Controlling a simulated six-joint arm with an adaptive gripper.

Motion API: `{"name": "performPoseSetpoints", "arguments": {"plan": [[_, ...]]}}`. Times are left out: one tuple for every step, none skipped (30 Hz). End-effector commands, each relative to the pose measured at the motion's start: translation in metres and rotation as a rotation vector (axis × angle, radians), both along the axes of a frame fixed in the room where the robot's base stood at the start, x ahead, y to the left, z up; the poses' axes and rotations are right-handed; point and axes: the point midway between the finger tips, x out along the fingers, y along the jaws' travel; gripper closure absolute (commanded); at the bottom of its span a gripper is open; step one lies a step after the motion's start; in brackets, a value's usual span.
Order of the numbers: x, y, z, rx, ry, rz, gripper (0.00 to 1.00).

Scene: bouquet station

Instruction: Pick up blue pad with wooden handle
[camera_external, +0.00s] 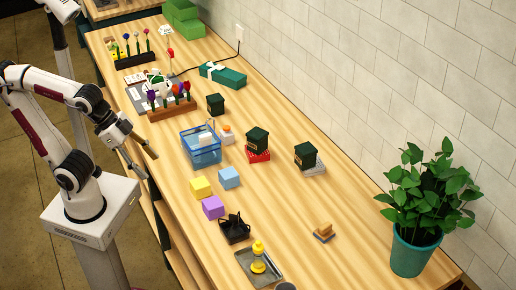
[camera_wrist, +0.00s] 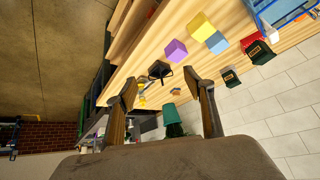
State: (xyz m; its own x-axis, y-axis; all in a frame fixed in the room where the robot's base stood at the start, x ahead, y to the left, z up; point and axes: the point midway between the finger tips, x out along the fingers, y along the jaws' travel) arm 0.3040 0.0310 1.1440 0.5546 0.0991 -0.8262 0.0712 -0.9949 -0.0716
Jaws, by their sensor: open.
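The pad with a wooden handle (camera_external: 323,232) lies on the bench near its front right end, with a tan wooden top over a blue base. My gripper (camera_external: 146,160) hangs beside the bench's left edge, far from the pad. In the wrist view its two fingers (camera_wrist: 162,96) stand wide apart with nothing between them.
A potted plant (camera_external: 410,250) stands right of the pad. A grey tray with a yellow object (camera_external: 258,262), a black holder (camera_external: 235,229) and coloured cubes (camera_external: 213,207) lie left of it. Dark green boxes (camera_external: 305,156) stand farther back. The bench around the pad is clear.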

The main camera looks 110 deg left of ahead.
Motion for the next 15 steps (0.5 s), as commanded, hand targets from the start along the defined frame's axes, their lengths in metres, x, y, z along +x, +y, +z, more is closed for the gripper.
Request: {"name": "performPoseSetpoints", "arguments": {"plan": [[0.014,0.007,0.006,0.015,-0.018,0.013,0.47],[0.022,0.011,0.010,0.025,-0.031,0.019,0.47],[0.034,0.017,0.015,0.037,-0.050,0.029,0.47],[0.043,0.020,0.019,0.047,-0.064,0.034,0.47],[0.051,0.025,0.023,0.056,-0.077,0.039,0.47],[0.062,0.030,0.028,0.067,-0.098,0.047,0.47],[0.071,0.034,0.032,0.078,-0.111,0.051,0.47],[0.079,0.038,0.036,0.085,-0.125,0.055,0.47],[0.091,0.042,0.041,0.097,-0.144,0.060,0.47],[0.099,0.046,0.044,0.106,-0.158,0.062,0.47],[0.108,0.049,0.048,0.113,-0.172,0.065,0.47],[0.119,0.054,0.052,0.125,-0.190,0.067,0.47],[0.127,0.058,0.056,0.131,-0.204,0.069,0.47],[0.136,0.061,0.059,0.138,-0.217,0.070,0.47],[0.147,0.065,0.063,0.147,-0.236,0.071,0.47]]}}
